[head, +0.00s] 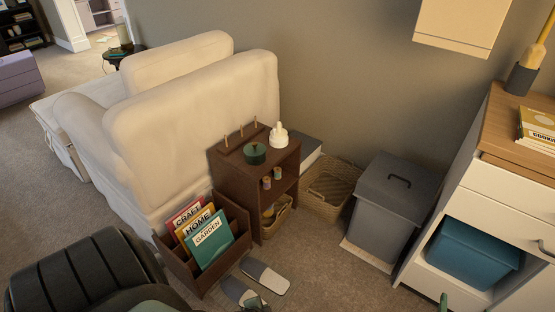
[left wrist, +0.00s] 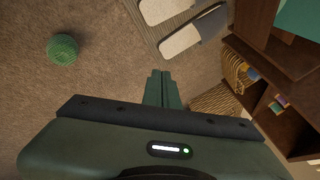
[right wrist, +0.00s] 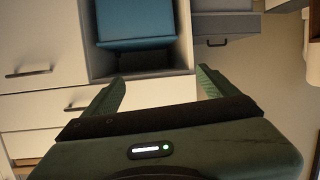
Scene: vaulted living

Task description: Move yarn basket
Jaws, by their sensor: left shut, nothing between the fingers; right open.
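The small woven yarn basket (head: 279,221) is in the low opening of a dark brown side unit (head: 238,184) in the head view. Yellow and dark contents show inside it. My left gripper (left wrist: 163,76) is shut and empty, over the carpet and left of the unit. My right gripper (right wrist: 161,80) is open and empty, facing a white cabinet with a blue bin (right wrist: 133,22).
A larger wicker basket (head: 331,187) and a grey lidded bin (head: 384,205) stand right of the unit. A magazine rack (head: 179,263) and slippers (head: 265,278) are in front. A green ball (left wrist: 62,48) lies on open carpet. The white cabinet (head: 510,190) stands at the right.

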